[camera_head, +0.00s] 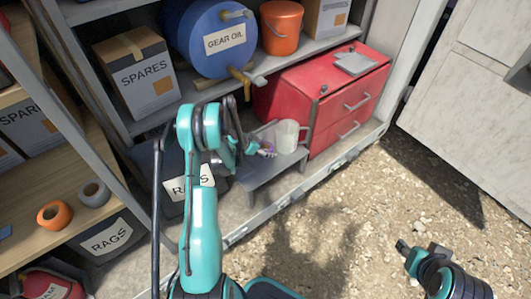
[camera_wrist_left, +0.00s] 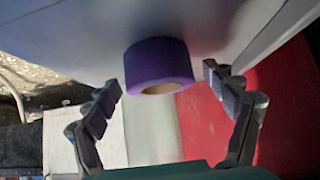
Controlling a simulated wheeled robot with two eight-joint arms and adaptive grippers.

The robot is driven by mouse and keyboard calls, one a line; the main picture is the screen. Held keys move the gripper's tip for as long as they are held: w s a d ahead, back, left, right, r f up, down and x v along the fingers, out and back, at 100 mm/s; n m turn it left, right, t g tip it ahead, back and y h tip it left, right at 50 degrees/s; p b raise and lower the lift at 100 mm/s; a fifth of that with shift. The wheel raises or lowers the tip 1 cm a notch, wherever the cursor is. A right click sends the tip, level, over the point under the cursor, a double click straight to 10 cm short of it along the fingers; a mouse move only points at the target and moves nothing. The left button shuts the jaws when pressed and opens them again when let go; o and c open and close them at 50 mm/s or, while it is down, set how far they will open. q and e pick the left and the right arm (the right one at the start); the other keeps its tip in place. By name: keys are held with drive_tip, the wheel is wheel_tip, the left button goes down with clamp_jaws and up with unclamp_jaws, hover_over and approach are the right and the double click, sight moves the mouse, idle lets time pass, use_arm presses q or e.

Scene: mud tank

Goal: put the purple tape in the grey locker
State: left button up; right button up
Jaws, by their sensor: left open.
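The purple tape (camera_head: 267,148) is a small roll on a low grey bench (camera_head: 262,174); part of it is hidden behind my left gripper (camera_head: 246,146). In the left wrist view the purple roll (camera_wrist_left: 158,60) shows between the two spread fingers and slightly beyond their tips, with a gap on each side. My left gripper is open and empty. The large grey shelved cabinet (camera_head: 320,168) around the bench looks like the locker; its door (camera_head: 470,80) stands open at right. My right gripper (camera_head: 408,249) is low at right, over gravel, its jaws unclear.
A white mug (camera_head: 287,136) stands close right of the tape. Red drawers (camera_head: 322,98) are behind it. Above are a blue gear oil drum (camera_head: 210,38), an orange bucket (camera_head: 281,27) and a spares box (camera_head: 137,75). A wooden shelf (camera_head: 60,200) holds orange tape (camera_head: 54,214) and grey tape (camera_head: 94,193).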

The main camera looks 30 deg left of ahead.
use_arm(q)
drive_tip(key=shift+c, duration=1.2)
drive_tip(key=c, duration=1.2)
drive_tip(key=shift+o, duration=0.2)
